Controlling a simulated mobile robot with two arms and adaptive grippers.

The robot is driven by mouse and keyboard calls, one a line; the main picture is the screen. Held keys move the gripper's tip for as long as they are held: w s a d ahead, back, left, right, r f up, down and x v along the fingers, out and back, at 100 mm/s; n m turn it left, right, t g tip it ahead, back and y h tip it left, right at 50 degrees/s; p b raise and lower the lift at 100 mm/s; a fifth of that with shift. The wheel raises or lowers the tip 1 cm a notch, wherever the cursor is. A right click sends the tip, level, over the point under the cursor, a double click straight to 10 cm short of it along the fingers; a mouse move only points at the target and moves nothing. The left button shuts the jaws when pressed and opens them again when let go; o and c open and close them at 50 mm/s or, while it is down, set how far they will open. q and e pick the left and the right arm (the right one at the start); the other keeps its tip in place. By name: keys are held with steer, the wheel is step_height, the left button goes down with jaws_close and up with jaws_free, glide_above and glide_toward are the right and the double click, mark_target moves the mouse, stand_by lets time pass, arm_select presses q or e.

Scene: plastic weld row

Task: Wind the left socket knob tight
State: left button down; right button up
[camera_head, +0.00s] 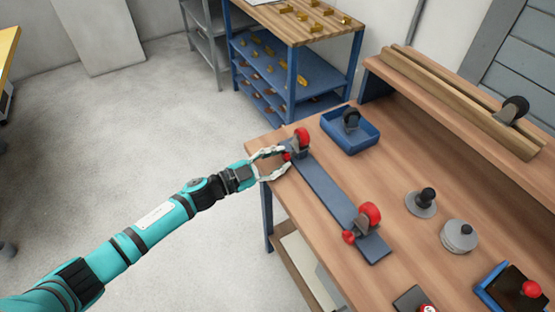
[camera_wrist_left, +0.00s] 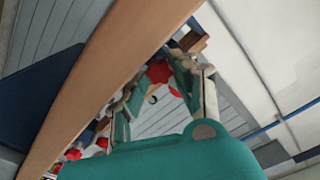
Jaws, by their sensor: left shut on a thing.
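A long blue-grey plate (camera_head: 328,192) lies on the wooden bench. At its far end stands the left socket (camera_head: 301,142), dark with a red part. Its small red knob (camera_head: 287,156) faces my arm, and the knob shows as a red star shape in the left wrist view (camera_wrist_left: 158,72). My left gripper (camera_head: 283,159) has its fingers shut around this knob, which they partly hide. At the near end is a similar socket (camera_head: 367,215) with its own red knob (camera_head: 348,237), untouched. My right gripper is in neither view.
A blue tray (camera_head: 367,141) holding a dark caster stands close behind the left socket. Grey discs with black knobs (camera_head: 421,202) (camera_head: 459,236) stand to the right. A long wooden rail (camera_head: 460,100) runs along the back. Open floor (camera_head: 150,130) lies left of the bench.

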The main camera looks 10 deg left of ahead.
arm_select(q)
steer(key=shift+m, duration=1)
steer(key=c, duration=1)
jaws_free()
steer(key=shift+c, duration=0.2)
step_height(320, 180, up, 10)
steer(key=shift+s, duration=0.1)
